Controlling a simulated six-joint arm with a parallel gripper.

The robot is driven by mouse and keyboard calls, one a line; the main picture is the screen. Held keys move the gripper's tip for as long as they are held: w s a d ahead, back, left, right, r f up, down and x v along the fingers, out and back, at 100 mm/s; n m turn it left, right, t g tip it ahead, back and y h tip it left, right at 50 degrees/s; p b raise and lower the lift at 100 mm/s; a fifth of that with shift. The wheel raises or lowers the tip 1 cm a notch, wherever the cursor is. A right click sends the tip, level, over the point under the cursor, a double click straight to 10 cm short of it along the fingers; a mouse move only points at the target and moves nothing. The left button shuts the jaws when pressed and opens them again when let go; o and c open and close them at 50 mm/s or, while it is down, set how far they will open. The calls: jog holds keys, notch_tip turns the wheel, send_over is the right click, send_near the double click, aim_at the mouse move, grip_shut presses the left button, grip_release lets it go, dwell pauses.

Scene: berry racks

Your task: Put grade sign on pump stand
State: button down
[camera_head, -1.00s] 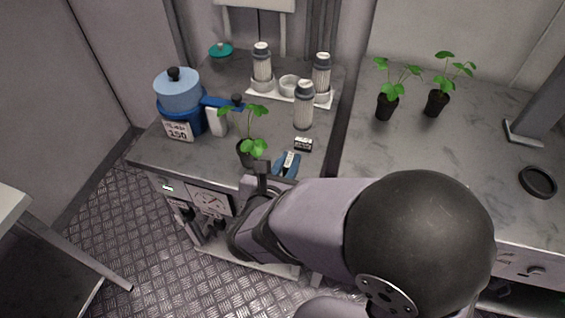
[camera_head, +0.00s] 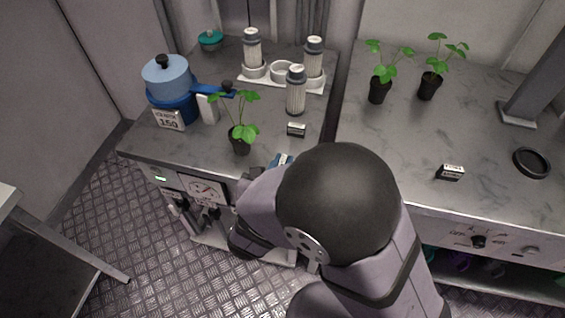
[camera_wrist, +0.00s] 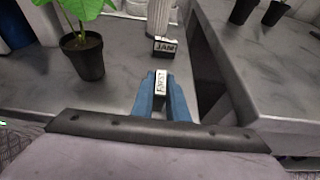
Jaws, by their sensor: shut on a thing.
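My gripper (camera_wrist: 160,92) has its blue fingers shut on a small white sign with dark edges (camera_wrist: 160,80), whose sideways lettering looks like "FIRST".
A "JAM" sign (camera_wrist: 165,46) stands beyond the fingers, by a filter cartridge (camera_head: 296,92). A potted plant (camera_head: 240,137) stands to the left. A blue pot-like device (camera_head: 168,92) is farther left. Another sign (camera_head: 451,172) stands on the right counter (camera_head: 400,145), across a gap.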

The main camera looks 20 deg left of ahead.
jog(key=shift+f, duration=0.15)
jog(key=c, duration=1.7)
grip_release()
jog(key=shift+c, duration=0.2)
jog(key=shift+r, duration=0.25)
jog(key=v, duration=1.2)
jog(key=shift+p, duration=0.3)
